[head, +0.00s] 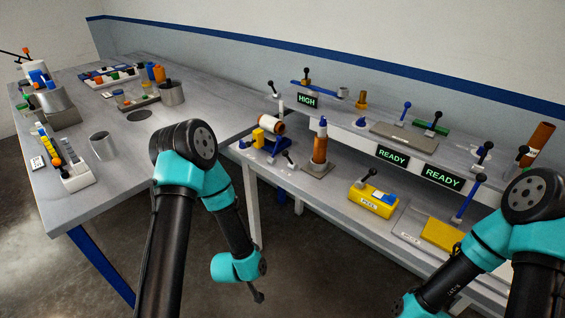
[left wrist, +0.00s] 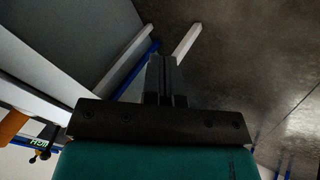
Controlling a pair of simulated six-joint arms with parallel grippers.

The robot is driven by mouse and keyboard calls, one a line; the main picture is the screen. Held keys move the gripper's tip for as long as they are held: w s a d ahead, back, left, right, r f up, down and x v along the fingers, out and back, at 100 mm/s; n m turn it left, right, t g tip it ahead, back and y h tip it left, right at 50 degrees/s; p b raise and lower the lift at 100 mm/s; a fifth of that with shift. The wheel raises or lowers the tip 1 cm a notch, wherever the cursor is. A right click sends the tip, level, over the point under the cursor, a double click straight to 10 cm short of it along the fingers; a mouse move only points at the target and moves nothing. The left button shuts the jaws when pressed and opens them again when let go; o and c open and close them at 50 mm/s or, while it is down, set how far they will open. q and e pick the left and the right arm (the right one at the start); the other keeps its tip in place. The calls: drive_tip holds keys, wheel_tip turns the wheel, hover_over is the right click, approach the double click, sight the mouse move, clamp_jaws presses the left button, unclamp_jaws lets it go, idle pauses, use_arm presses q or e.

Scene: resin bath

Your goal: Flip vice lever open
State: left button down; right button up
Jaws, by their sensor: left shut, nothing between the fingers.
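My left gripper (head: 258,296) hangs low over the floor, in front of the gap between the two benches. In the left wrist view its fingers (left wrist: 161,62) are together with nothing between them. Several levers with ball knobs stand on the right bench, and I cannot tell for sure which is the vice lever. One black-knobbed lever (head: 369,174) rises tilted from a yellow block (head: 372,203). Another small lever (head: 288,157) stands near blue hardware on the lower shelf. My left gripper is apart from all of them. My right arm enters at the lower right, its gripper out of frame.
The right bench has a lower shelf (head: 335,215) and a raised back shelf with lit signs (head: 392,154). A brown cylinder (head: 321,146) stands upright in a holder. The left table (head: 195,108) carries racks, cups and bottles. The floor around my left gripper is clear.

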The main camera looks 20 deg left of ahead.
use_arm(q)
drive_tip(key=w+r+n+t+y, duration=0.1)
drive_tip(key=w+r+n+t, duration=0.65)
drive_tip(key=w, duration=0.55)
drive_tip(key=w+r+n+t+y, duration=0.1)
drive_tip(key=w+r+n+t, duration=0.1)
drive_tip(key=r, duration=0.4)
drive_tip(key=w+d+r+n+t+y, duration=0.1)
drive_tip(key=w+r+n+t, duration=0.2)
drive_tip(key=r+n+t, duration=0.2)
drive_tip(key=shift+d+r+t+y, duration=0.25)
drive_tip(key=shift+r+t+y, duration=0.15)
drive_tip(key=shift+r+t, duration=0.15)
approach(289, 158)
drive_tip(key=w+a+r, duration=0.2)
drive_tip(key=w+r, duration=0.3)
drive_tip(key=shift+s+d, duration=0.15)
drive_tip(key=shift+s, duration=0.05)
